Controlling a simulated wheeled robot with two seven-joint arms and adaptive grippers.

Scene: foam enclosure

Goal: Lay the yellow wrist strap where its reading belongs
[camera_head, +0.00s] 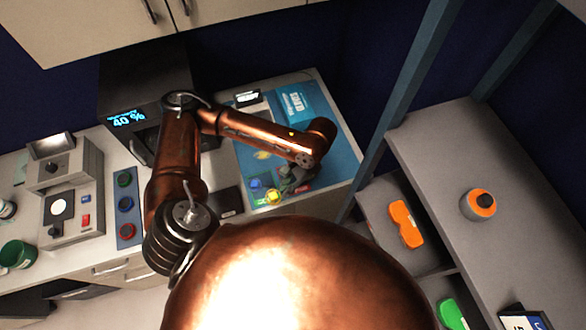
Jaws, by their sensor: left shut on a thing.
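The yellow wrist strap (272,198) is a small yellow loop low at the front of the bench, by the fingertips of my left gripper (284,188). My left gripper is shut on it, though the fingers partly hide the contact. A dark display unit (127,118) at the back left reads "40 %" in blue, with a small line above it too blurred to read. A blue mat (335,150) lies on the bench under and beyond my left gripper. A small blue item (256,184) and a yellow patch (262,155) show near the gripper. My right gripper is out of view.
A blue panel (127,238) with green, blue and red round parts lies left of my arm, beside a grey tester (66,205). A green cup (16,254) stands at the far left.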

